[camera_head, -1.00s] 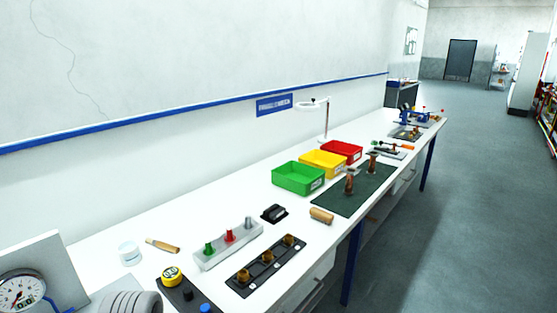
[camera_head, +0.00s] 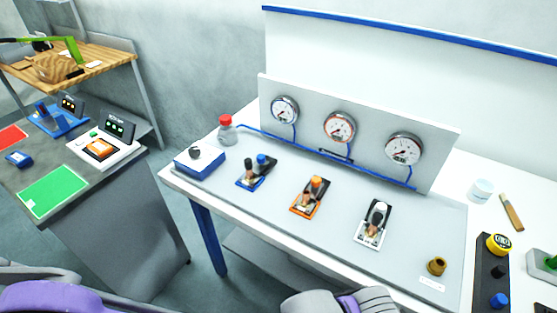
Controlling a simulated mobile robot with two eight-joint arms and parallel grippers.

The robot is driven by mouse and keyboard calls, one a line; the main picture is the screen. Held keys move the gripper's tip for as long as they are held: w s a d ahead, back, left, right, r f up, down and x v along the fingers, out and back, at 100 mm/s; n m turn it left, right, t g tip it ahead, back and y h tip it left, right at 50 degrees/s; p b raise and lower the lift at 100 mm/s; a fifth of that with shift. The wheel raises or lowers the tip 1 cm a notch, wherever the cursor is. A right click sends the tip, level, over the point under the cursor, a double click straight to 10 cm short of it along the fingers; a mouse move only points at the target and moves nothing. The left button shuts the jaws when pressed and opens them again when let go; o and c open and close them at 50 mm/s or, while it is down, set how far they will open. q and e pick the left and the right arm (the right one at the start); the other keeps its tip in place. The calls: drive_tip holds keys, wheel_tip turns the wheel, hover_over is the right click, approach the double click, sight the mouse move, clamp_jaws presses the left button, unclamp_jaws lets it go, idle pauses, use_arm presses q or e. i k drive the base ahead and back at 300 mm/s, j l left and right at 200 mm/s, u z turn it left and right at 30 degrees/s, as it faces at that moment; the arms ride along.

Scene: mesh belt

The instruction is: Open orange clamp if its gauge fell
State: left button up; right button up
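An orange clamp (camera_head: 310,197) sits on the grey panel base, between a blue clamp (camera_head: 257,170) on its left and a white clamp (camera_head: 374,224) on its right. Behind them an upright board carries a left gauge (camera_head: 285,109), a middle gauge (camera_head: 339,127) with a reddish rim and a right gauge (camera_head: 404,149). The needles are too small to read surely. I cannot tell whether the orange clamp's lever is open or closed. Parts of my grey and purple arms show at the bottom edge, away from the clamps; neither gripper's fingers are visible.
Blue tubing (camera_head: 300,149) runs along the board below the gauges. A blue and white box (camera_head: 200,160) and a red-capped bottle (camera_head: 227,130) stand at the left end. A brass piece (camera_head: 437,266) lies front right. A separate grey bench (camera_head: 90,190) stands left, across a gap.

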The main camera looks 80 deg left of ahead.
sight(316, 186)
drive_tip(key=u, duration=2.9)
